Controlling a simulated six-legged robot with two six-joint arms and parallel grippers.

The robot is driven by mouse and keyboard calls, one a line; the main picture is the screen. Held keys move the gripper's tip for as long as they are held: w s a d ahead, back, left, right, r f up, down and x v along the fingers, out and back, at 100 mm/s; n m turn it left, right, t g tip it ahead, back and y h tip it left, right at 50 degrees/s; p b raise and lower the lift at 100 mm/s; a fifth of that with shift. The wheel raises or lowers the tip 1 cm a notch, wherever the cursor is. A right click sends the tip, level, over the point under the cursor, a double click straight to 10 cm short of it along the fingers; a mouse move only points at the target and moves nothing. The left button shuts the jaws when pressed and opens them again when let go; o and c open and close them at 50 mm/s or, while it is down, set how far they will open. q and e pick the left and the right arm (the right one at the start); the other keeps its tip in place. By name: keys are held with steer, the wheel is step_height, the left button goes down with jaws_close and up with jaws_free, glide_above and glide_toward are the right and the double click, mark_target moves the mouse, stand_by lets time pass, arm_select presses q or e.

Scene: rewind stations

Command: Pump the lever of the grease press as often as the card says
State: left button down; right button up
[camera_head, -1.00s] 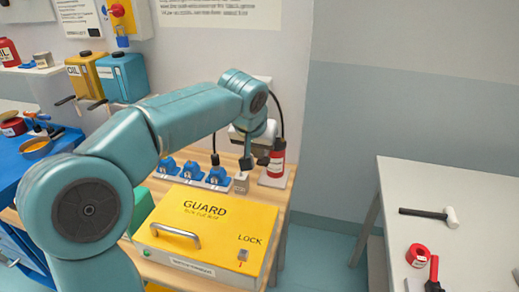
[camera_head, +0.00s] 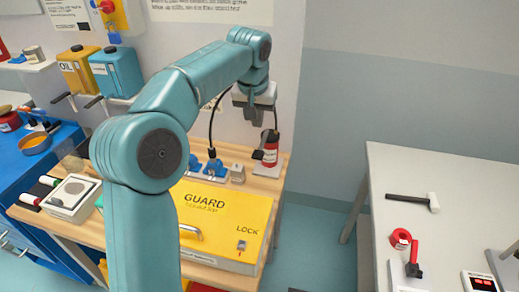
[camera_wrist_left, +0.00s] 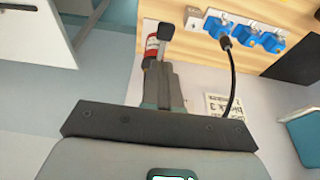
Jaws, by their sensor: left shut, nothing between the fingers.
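The grease press, a red cylinder (camera_head: 270,156) with a white label, stands on a pale base at the back right corner of the wooden bench. Its dark lever (camera_head: 258,155) juts out on the left side. My left gripper (camera_head: 254,122) is shut and empty, pointing down just above and left of the press, apart from the lever in this view. In the left wrist view the shut fingers (camera_wrist_left: 165,88) reach toward the red press (camera_wrist_left: 152,46), which they partly cover. A white card (camera_wrist_left: 220,104) with black print shows there, upside down; I cannot read its number surely. My right gripper is not in view.
A yellow guard box (camera_head: 222,216) with a handle lies in front of the press. Blue connectors (camera_head: 214,167) and a black cable stand left of it. A white table (camera_head: 400,165) with a hammer (camera_head: 415,200) is on the right, across a floor gap.

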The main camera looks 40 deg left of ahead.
mark_target(260, 157)
arm_select(q)
steer(key=x, duration=0.9)
steer(key=s+p+x, duration=0.1)
steer(key=x, duration=0.3)
steer(key=shift+w+d+f, duration=0.1)
steer(key=shift+d+f, duration=0.1)
steer(key=shift+f, duration=0.15)
steer(key=f+b, duration=0.1)
steer(key=b, duration=0.3)
steer(key=f+t+b, duration=0.1)
steer(key=f+b, duration=0.1)
steer(key=b, duration=0.2)
steer(key=f+t+y+b, duration=0.1)
steer(key=f+b, duration=0.1)
steer(key=b, duration=0.2)
steer(key=shift+s+d+f, duration=0.25)
steer(key=shift+s, duration=0.1)
